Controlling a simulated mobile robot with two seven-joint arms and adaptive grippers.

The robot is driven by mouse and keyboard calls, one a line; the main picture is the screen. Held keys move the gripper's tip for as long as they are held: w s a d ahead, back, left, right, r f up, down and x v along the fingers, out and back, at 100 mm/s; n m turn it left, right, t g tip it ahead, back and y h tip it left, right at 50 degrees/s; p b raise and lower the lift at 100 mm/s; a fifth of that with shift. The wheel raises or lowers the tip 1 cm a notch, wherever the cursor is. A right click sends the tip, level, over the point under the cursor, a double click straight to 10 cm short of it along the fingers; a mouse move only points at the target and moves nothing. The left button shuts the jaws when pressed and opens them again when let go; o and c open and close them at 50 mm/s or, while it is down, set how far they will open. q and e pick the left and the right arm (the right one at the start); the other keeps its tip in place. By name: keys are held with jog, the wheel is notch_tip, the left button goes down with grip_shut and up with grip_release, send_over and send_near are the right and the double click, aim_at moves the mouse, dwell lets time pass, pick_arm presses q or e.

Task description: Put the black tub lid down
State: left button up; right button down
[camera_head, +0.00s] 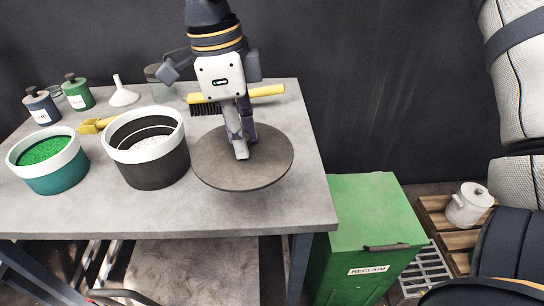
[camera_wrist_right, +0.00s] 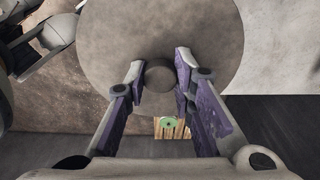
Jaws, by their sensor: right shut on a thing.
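The black tub lid (camera_head: 215,172) is a round dark grey-brown disc with a knob. It is level over the right part of the table, right of the black tub (camera_head: 150,170). My right gripper (camera_head: 241,152) points down at the lid's middle and is shut on its knob. In the right wrist view the knob (camera_wrist_right: 160,76) is between the fingers, and the lid (camera_wrist_right: 115,50) spreads out beyond it. I cannot tell whether the lid's underside touches the table. The black tub is open, with white material inside. My left gripper is not in view.
The grey table (camera_head: 90,215) also holds a teal tub of green grains (camera_head: 48,172), a yellow scoop (camera_head: 93,126), a white funnel (camera_head: 122,95), jars (camera_head: 77,92) and a yellow-handled brush (camera_head: 267,91) behind the lid. A green reclaim bin (camera_head: 370,215) stands right of the table.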

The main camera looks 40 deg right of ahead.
jog(key=w+d+f, duration=0.2)
jog(key=w+f, duration=0.1)
jog(key=w+d+f+b, duration=0.1)
jog(key=w+d+f, duration=0.4)
jog(key=w+d, duration=0.1)
jog(key=shift+f+b, duration=0.4)
jog(key=shift+w+d+f, duration=0.15)
jog(key=shift+w+f, duration=0.1)
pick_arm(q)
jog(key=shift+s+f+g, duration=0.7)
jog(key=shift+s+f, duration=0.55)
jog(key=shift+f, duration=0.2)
pick_arm(e)
jog(key=shift+w+d+f, duration=0.1)
jog(key=shift+d+f, duration=0.05)
jog(key=shift+f, duration=1.5)
jog(key=shift+f, duration=0.1)
jog(key=c, duration=1.4)
grip_release()
jog(key=shift+f, duration=0.1)
jog(key=shift+o, duration=0.2)
